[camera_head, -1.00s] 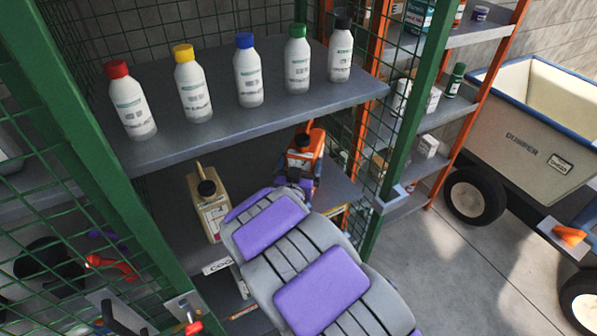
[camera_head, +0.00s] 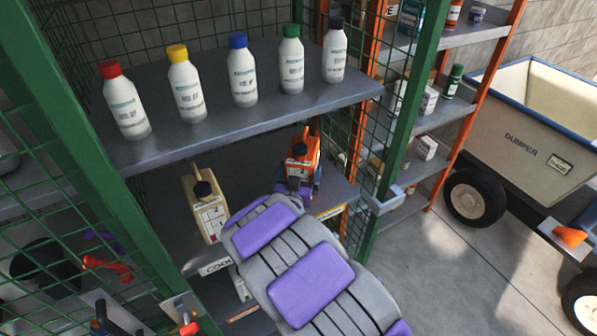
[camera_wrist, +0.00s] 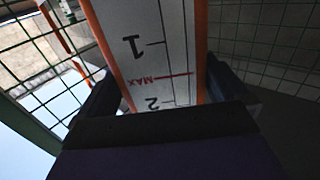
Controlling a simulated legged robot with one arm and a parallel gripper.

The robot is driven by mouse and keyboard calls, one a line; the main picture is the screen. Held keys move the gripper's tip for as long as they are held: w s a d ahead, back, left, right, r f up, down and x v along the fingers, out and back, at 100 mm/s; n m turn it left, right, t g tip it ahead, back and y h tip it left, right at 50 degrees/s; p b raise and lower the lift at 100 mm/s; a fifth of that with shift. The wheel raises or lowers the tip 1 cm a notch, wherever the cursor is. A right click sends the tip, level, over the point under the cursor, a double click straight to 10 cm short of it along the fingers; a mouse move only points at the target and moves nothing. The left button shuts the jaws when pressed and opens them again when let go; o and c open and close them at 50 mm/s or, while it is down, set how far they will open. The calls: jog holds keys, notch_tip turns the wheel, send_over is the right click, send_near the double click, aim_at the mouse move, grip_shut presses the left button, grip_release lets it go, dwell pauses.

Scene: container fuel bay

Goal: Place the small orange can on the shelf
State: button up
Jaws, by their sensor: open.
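The small orange can (camera_head: 299,151) has a black cap and stands on the lower shelf (camera_head: 165,222), at the right beside a beige can. My gripper (camera_head: 297,188) is at its near side, and my arm partly covers the can's lower part. In the wrist view, the can's white scale label (camera_wrist: 158,50) with "MAX" fills the space between the two dark fingers of my gripper (camera_wrist: 160,92). The fingers are open, one on each side of the can. Whether either finger touches it cannot be told.
The beige can (camera_head: 205,208) stands close left of my arm. An upper shelf (camera_head: 250,118) with several white bottles overhangs the orange can. Green mesh and posts (camera_head: 402,150) bound the bay. An orange rack (camera_head: 480,90) and a dumper cart (camera_head: 525,140) stand right.

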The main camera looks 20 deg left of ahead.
jog(key=s+d+p, duration=0.1)
jog(key=s, duration=1)
jog(key=shift+s+d, duration=0.2)
jog(key=shift+s, duration=0.15)
jog(key=d+r+m+g, duration=0.1)
jog(key=d+m+g, duration=0.1)
jog(key=d+g, duration=0.8)
jog(key=s+d+r+g+h, duration=0.1)
jog(key=s+d+r+g, duration=0.1)
jog(key=s+d, duration=0.6)
jog(key=s+d+r+g+h, duration=0.1)
jog(key=s+d+r+g, duration=0.2)
jog(key=s+d, duration=0.6)
jog(key=s+d+r+g, duration=0.3)
jog(key=s+d, duration=0.5)
jog(key=s, duration=0.5)
jog(key=shift+s+d+r+g+h, duration=0.15)
jog(key=shift+s+g+h, duration=0.2)
jog(key=shift+g, duration=0.45)
